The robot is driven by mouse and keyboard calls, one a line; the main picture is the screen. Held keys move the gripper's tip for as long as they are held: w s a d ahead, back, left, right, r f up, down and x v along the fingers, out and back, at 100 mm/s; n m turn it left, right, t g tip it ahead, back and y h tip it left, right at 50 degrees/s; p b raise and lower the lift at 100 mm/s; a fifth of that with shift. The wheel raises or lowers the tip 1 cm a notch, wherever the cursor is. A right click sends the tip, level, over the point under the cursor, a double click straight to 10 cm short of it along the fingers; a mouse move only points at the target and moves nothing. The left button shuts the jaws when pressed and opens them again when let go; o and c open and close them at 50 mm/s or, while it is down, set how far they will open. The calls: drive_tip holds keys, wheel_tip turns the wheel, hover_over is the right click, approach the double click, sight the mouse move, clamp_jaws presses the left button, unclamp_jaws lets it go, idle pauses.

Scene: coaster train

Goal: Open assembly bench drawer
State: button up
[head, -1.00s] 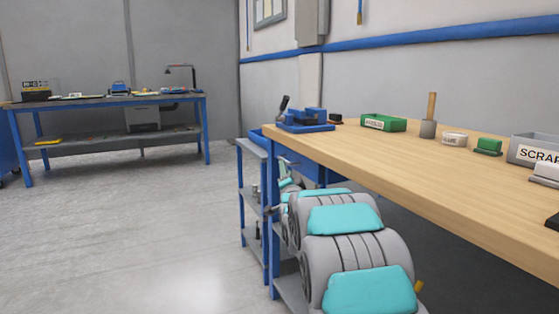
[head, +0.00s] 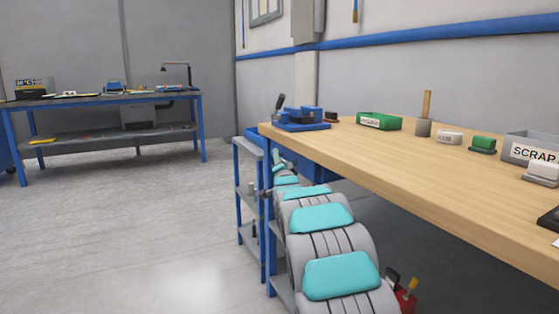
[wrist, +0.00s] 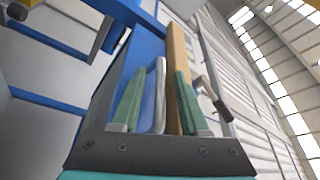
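The assembly bench (head: 430,165) has a pale wooden top and blue legs, on the right in the head view. Its blue drawer (head: 319,169) is under the far left end of the top, partly hidden by my arm. In the wrist view my gripper (wrist: 157,100) has two green fingers standing apart. A pale grey bar-like handle (wrist: 158,95) shows between them, with the blue drawer front (wrist: 143,60) behind it and the wooden bench edge (wrist: 177,75) beside it. Contact between fingers and handle cannot be told. In the head view the gripper is small, by the bench's far end.
A grey shelf cart (head: 248,195) with blue posts stands close left of the bench end. Floor to the left is clear up to another blue bench (head: 105,100).

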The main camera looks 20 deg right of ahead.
clamp_jaws()
idle(1.2)
